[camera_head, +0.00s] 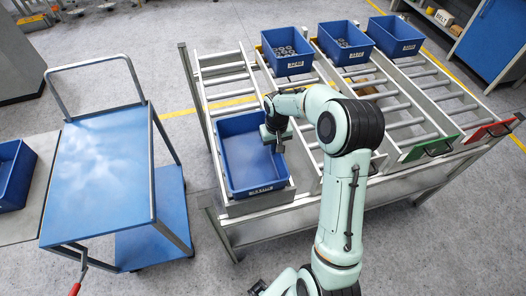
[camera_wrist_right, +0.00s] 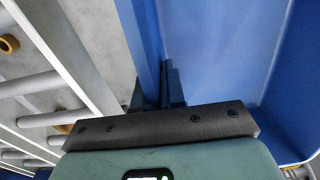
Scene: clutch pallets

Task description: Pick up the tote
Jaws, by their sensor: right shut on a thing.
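The blue tote (camera_head: 236,160) sits at the front end of the left roller lane. It looks empty and has a small label on its front wall. My right gripper (camera_head: 277,146) is at the tote's right wall, pointing down. In the right wrist view the fingers (camera_wrist_right: 157,96) of the right gripper are shut on the tote's wall (camera_wrist_right: 146,50), and the tote's blue inside fills the right side. The tote appears to rest level in the lane. My left gripper is not in view.
Two blue totes with parts (camera_head: 286,50) (camera_head: 345,43) and another blue tote (camera_head: 395,36) stand at the rack's back. A blue-topped cart (camera_head: 105,165) stands left, its top clear. Another blue tote (camera_head: 12,172) is at the far left. Metal rails (camera_head: 209,108) border the lane.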

